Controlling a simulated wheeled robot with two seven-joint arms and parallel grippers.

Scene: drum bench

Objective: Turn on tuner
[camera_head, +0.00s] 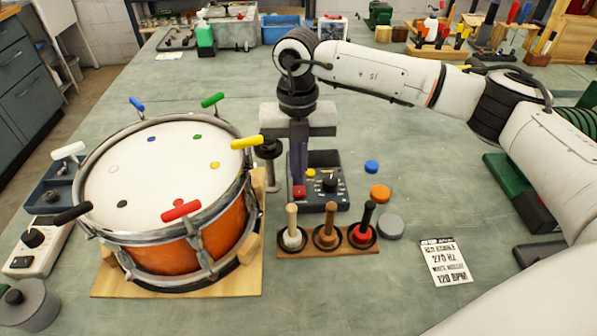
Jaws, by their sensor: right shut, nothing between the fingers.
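A dark control box (331,164) stands just right of the drum, with a black dial, a yellow button (311,172) and a red button (299,191) on it. A beige box (38,258) with a black knob sits at the left edge. I cannot tell from labels which one is the tuner. My right gripper (298,182) points down over the left part of the dark box. Its fingers are shut and empty, with the tips at or just above the red button; I cannot tell whether they touch. My left gripper is not in view.
An orange drum (140,172) with coloured tuning handles stands on a wooden base close left of my right gripper. A rack (327,243) with three mallets is in front of the box. Coloured discs (380,193) and a printed card (446,262) lie to the right.

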